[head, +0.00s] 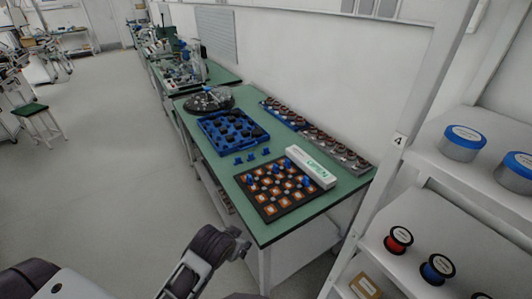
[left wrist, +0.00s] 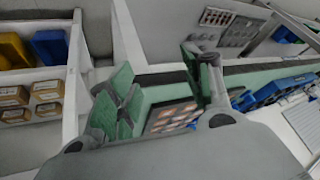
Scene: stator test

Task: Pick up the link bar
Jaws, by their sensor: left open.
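A long white bar with green lettering (head: 311,167), which I take as the link bar, lies on the green table (head: 215,163). It lies along the far edge of a black board with orange squares (head: 277,208). My left gripper (head: 240,243) is low in the head view, off the table's near edge and apart from the bar. In the left wrist view my left gripper (left wrist: 163,88) has its green-padded fingers spread with nothing held between them. The board (left wrist: 172,118) shows beyond the fingers there; I cannot make out the bar. My right gripper is not in view.
A blue crate (head: 207,132) and a few small blue parts (head: 252,157) are on the table left of the bar. A grey tray of round parts (head: 338,152) lies behind it. A white shelf with spools (head: 399,240) stands at right, its post near the table.

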